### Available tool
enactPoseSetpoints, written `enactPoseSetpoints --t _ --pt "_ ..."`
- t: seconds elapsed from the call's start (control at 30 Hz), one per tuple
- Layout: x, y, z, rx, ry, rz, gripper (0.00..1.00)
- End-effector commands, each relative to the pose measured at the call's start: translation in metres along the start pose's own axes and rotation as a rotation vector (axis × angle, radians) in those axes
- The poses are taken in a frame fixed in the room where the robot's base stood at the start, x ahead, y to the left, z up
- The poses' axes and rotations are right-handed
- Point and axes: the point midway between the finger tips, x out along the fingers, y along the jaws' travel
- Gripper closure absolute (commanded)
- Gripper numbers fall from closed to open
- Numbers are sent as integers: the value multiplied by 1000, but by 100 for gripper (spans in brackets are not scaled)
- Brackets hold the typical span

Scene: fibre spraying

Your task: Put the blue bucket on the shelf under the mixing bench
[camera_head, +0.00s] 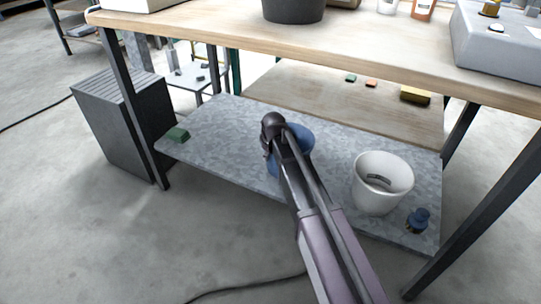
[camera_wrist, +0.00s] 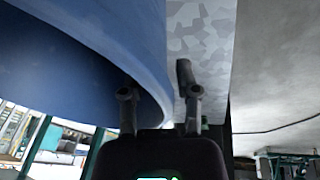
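The blue bucket (camera_head: 304,143) appears to stand on the grey mottled shelf (camera_head: 225,130) under the wooden mixing bench (camera_head: 200,29). My arm hides much of it in the head view. In the wrist view the bucket (camera_wrist: 70,60) fills the upper left, close to the camera. My gripper (camera_wrist: 158,88) is at the bucket's side with its two fingers apart. The left finger overlaps the blue wall. The right finger stands clear of it, against the grey shelf (camera_wrist: 200,40). The bucket's edge passes between the fingers, with a gap to the right finger.
A white bucket (camera_head: 367,195) stands on the shelf right of my arm. Dark bench legs (camera_head: 135,105) bound the space. A grey cabinet (camera_head: 115,130) stands left.

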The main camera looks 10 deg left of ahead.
Motion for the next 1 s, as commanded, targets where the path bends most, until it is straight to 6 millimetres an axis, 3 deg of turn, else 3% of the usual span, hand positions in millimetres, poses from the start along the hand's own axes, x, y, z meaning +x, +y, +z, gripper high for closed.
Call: enactPoseSetpoints --t 0.47,1.0 --pt "-4 0 -1 -1 0 0 57" --pt "-45 0 -1 -1 0 0 57"
